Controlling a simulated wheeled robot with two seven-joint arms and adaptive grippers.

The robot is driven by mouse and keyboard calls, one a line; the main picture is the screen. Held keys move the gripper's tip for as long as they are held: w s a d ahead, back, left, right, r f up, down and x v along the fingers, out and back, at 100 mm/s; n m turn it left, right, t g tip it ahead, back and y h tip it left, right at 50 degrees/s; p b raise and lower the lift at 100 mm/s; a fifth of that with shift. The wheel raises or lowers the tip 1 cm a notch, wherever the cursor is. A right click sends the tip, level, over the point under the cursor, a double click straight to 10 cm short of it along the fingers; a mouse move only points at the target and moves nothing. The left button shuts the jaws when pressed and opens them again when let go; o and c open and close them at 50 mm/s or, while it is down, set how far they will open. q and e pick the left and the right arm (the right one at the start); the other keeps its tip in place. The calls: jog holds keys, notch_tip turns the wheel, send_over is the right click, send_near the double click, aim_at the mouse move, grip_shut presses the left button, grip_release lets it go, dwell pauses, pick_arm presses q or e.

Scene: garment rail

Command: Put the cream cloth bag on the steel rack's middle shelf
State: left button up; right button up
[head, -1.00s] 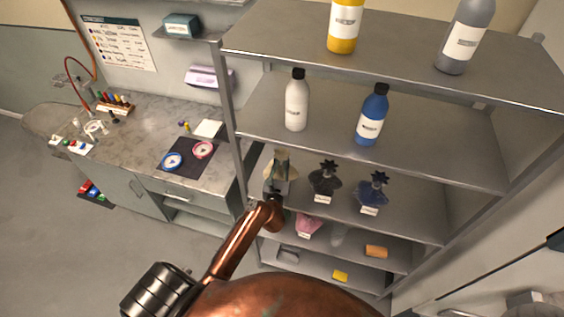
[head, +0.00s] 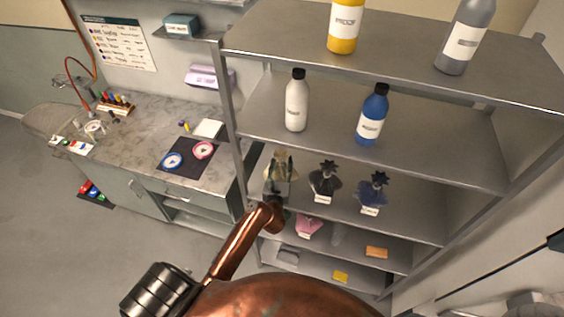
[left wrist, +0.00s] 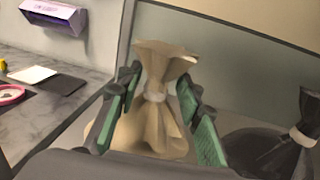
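The cream cloth bag (head: 281,162) is at the left end of the steel rack's middle shelf (head: 415,221), level with a black bag and a navy bag. It is upright, with a pale tie round its neck. My left gripper (head: 278,184) is in front of it. In the left wrist view the green-padded fingers (left wrist: 163,88) stand apart on either side of the bag (left wrist: 158,125), with gaps beside its neck. The bag's base is mostly hidden, so its contact with the shelf cannot be seen. My right gripper is not in view.
The black bag (head: 323,178) and navy bag (head: 372,190) stand to the right. A white bottle (head: 296,105) and blue bottle (head: 370,120) are on the shelf above. A pink bag (head: 308,227) is below. A rack post (head: 228,95) rises at left, beside the worktop (head: 135,135).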

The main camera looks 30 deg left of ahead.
pick_arm(q)
jog(key=b+v, duration=0.2)
jog(key=v, duration=0.9)
jog(key=shift+s+d+b, duration=0.15)
jog(key=shift+s+b, duration=0.2)
jog(key=shift+b, duration=0.05)
